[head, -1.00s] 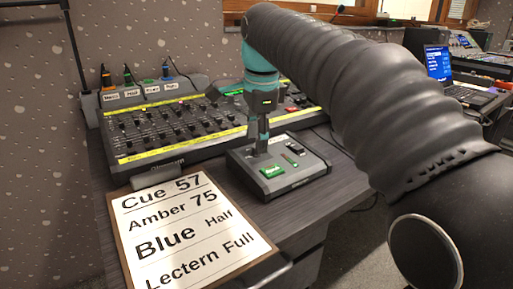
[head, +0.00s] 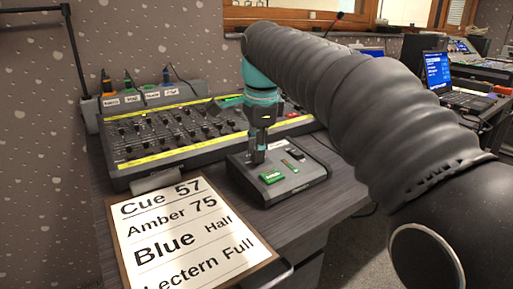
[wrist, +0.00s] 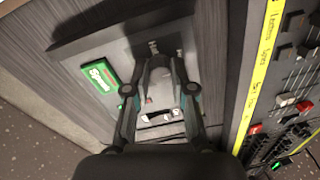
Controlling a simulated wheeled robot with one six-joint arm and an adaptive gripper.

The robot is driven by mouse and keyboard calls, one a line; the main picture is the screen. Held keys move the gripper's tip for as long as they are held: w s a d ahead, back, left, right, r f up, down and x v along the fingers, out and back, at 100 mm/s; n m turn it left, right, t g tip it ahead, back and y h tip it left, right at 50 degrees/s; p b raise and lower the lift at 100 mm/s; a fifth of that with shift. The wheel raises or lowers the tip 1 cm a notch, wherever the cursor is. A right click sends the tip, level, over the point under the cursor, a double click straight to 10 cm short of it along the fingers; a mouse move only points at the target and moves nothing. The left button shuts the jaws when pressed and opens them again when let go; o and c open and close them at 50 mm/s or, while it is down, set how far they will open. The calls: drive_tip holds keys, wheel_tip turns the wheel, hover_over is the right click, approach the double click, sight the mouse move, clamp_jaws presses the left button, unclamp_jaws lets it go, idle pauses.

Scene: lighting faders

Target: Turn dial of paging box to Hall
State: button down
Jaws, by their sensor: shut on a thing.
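The paging box (head: 300,186) is a dark grey slanted box on the desk. It has a green label (head: 271,178) at its front left, which also shows in the wrist view (wrist: 101,73). My gripper (head: 257,157) points down at the box's left part. In the wrist view, my gripper (wrist: 160,72) has its fingers closed together over the panel, shut on the dial. The fingers hide the dial, so its pointer cannot be seen. Small white marks (wrist: 152,47) show just beyond the fingertips, too small to read surely.
A fader desk (head: 165,137) with yellow strips stands behind the box. A clipboard (head: 190,235) with a printed cue sheet lies in front at the left. Labelled plugs stand at the back left. A laptop (head: 438,68) stands far right. Bare desk shows right of the box.

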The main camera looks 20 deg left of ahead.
drive_tip(key=n+p, duration=0.2)
drive_tip(key=n, duration=0.1)
drive_tip(key=shift+r+p, duration=0.15)
drive_tip(key=shift+p, duration=0.2)
drive_tip(key=n+p, duration=0.2)
drive_tip(key=n, duration=0.2)
drive_tip(key=shift+d+n, duration=0.1)
drive_tip(key=shift+n, duration=0.3)
drive_tip(key=n, duration=0.4)
drive_tip(key=shift+f+n+y, duration=0.2)
drive_tip(key=shift+n+y, duration=0.1)
drive_tip(key=n, duration=0.5)
drive_tip(key=shift+g, duration=0.4)
drive_tip(key=shift+n, duration=0.4)
drive_tip(key=c, duration=1)
unclamp_jaws()
drive_tip(key=shift+w, duration=0.1)
